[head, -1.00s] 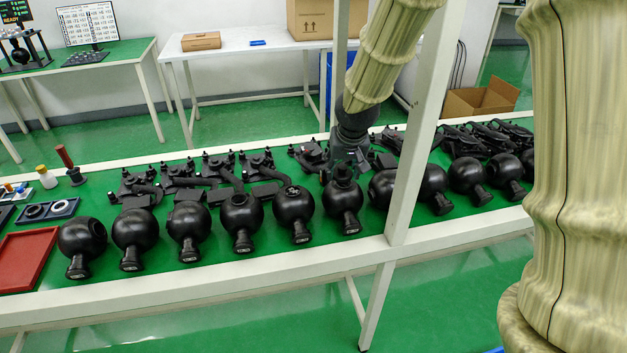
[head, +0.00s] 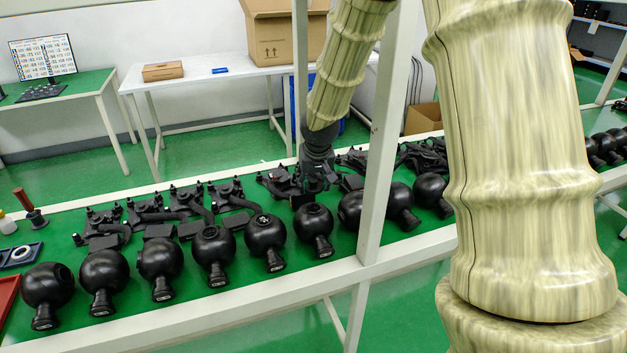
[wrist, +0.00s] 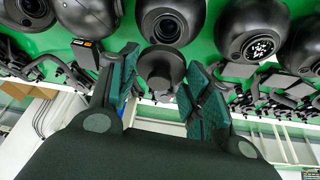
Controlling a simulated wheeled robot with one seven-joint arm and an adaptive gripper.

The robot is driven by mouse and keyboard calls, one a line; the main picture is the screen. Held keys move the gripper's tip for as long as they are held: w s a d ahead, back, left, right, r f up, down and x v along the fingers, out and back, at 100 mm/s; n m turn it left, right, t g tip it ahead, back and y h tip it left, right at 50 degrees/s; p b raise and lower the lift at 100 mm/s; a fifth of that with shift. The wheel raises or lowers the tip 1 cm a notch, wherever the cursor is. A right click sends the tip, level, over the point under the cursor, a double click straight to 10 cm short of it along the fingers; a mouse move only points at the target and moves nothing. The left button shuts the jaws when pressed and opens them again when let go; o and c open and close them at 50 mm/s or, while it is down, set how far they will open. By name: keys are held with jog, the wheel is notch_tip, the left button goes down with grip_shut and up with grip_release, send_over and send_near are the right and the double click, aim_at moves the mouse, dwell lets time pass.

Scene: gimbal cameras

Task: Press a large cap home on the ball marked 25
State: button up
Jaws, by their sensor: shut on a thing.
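My gripper (head: 316,184) is over the back of the row of black balls, just behind and above one ball (head: 313,223) with a round opening in its top. In the wrist view its two green-padded fingers (wrist: 160,82) are either side of a dark round cap (wrist: 159,66) with a stepped knob, which I take as the held large cap. Beyond the cap, the ball (wrist: 169,14) shows its open round socket; the cap is apart from it. Ball markings are too small to read, so I cannot tell which is 25.
Another ball (head: 265,230) has a cluster of small light parts in its opening. Black bracket assemblies (head: 185,205) line the back of the green bench. A white post (head: 377,160) stands right of my gripper. A dark tray with a white ring (head: 20,254) is at left.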

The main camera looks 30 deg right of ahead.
aim_at(313, 206)
jog(key=shift+f+b, duration=1.65)
jog(key=shift+f, duration=1.2)
jog(key=shift+p, duration=0.7)
jog(key=shift+f+b, duration=0.35)
jog(key=shift+f, duration=0.45)
dwell(0.3)
jog(key=o, duration=0.8)
jog(key=shift+o, duration=0.2)
jog(key=shift+r, duration=0.1)
jog(key=v, duration=1.1)
jog(key=shift+s+r, duration=0.25)
jog(key=shift+r, duration=0.1)
jog(key=shift+a, duration=0.1)
